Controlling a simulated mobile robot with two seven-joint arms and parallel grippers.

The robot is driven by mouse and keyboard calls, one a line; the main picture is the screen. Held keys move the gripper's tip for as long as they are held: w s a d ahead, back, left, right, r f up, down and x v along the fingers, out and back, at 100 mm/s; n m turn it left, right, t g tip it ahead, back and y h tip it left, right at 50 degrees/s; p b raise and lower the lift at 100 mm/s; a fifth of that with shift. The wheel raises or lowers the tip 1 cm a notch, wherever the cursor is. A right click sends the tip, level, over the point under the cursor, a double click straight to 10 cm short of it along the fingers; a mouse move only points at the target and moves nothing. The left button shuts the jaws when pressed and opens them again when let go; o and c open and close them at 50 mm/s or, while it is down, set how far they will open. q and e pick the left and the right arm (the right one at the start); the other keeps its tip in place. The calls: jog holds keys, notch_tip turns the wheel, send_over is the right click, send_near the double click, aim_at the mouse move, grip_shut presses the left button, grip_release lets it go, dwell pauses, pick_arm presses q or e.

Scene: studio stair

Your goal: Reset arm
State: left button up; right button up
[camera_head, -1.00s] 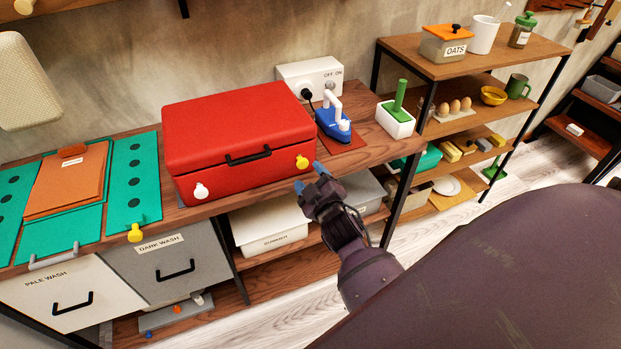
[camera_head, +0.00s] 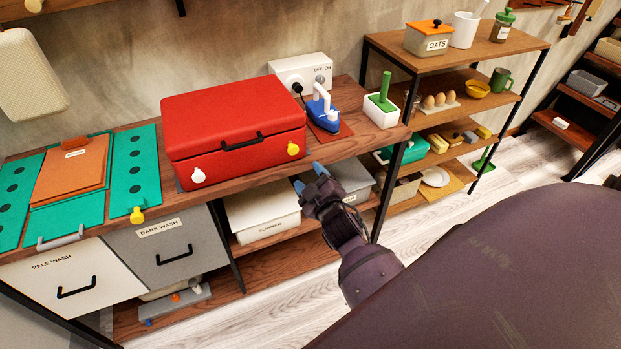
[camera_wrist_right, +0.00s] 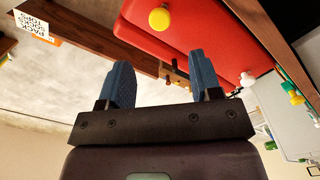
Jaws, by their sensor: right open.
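My right gripper (camera_head: 309,177) is open and empty in the head view. It is in front of the shelf unit, below and right of the red case's yellow knob, and appears apart from the case. In the right wrist view the two blue fingers (camera_wrist_right: 162,78) stand wide apart with nothing between them. The red case (camera_head: 235,125) sits shut on the wooden worktop; it also shows in the right wrist view (camera_wrist_right: 210,35). My left gripper is not in view.
The worktop edge and lower shelf with a lidded white box (camera_head: 262,212) are close to the gripper. A blue iron (camera_head: 322,112) and a white holder with a green handle (camera_head: 382,108) stand right of the case. Pale floor (camera_head: 420,215) is open at right.

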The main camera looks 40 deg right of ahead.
dwell(0.4)
jog(key=s+a+f+m+g+y, duration=0.1)
jog(key=s+a+f+m+g, duration=0.1)
jog(key=s+f, duration=0.4)
jog(key=s+a+f+m+g+y, duration=0.2)
jog(key=s+f, duration=0.4)
jog(key=s, duration=0.9)
jog(key=shift+s+a+f+m+g+y, duration=0.35)
jog(key=shift+a+m+g, duration=0.35)
jog(key=shift+a+g, duration=0.5)
